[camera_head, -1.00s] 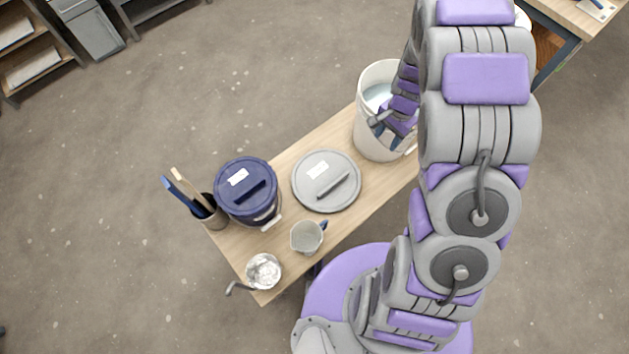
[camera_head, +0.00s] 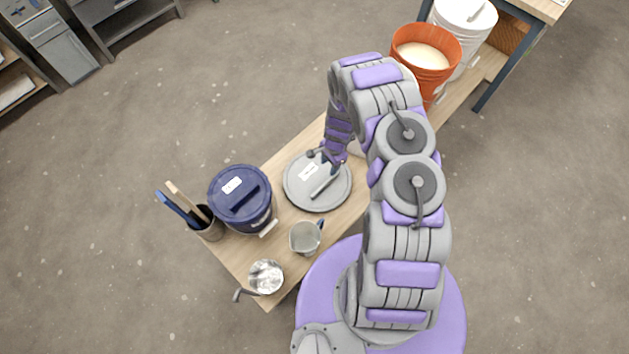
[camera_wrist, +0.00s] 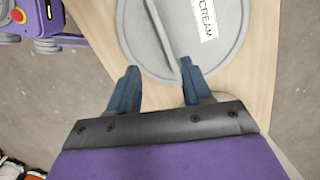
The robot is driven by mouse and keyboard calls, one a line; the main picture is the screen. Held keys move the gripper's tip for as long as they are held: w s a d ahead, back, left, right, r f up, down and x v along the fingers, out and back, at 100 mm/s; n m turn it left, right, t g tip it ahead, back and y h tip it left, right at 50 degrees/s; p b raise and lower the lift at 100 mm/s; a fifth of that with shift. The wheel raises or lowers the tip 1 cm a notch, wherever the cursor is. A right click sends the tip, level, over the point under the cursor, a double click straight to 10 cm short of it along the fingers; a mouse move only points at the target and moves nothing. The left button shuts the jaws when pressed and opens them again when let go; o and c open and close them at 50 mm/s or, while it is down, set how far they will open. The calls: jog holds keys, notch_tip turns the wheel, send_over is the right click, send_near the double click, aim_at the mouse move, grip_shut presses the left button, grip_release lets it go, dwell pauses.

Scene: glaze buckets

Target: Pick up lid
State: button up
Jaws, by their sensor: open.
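The grey round lid (camera_head: 303,195) lies flat on the wooden bench, with a raised bar handle (camera_head: 322,187) and a white label. In the wrist view the lid (camera_wrist: 140,40) is ahead of my fingers, its label reads "CREAM", and its handle (camera_wrist: 160,32) runs towards the fingers. My gripper (camera_head: 330,160) is open and empty, over the far right part of the lid near the handle's end. In the wrist view, the right fingertip of my gripper (camera_wrist: 158,72) overlaps the lid's rim and the left one is just outside it. The height gap is hard to tell.
A dark blue lidded bucket (camera_head: 240,198) stands left of the lid. A grey jug (camera_head: 305,238), a metal cup (camera_head: 266,277) and a tool holder (camera_head: 207,226) are near the bench's left end. An orange bucket (camera_head: 425,75) and a white bucket (camera_head: 465,25) stand at the far right.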

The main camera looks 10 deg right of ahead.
jog(key=b, duration=0.4)
send_over(324, 184)
jog(key=f, duration=1)
jog(key=shift+s+d+f, duration=0.1)
jog(key=shift+s+f, duration=0.1)
jog(key=shift+f, duration=0.2)
jog(key=f, duration=0.1)
jog(key=f+b, duration=0.2)
jog(key=f, duration=0.1)
jog(key=shift+w, duration=0.25)
jog(key=shift+f, duration=0.55)
jog(key=shift+f+b, duration=0.15)
jog(key=shift+b, duration=0.15)
jog(key=shift+c, duration=0.4)
grip_shut()
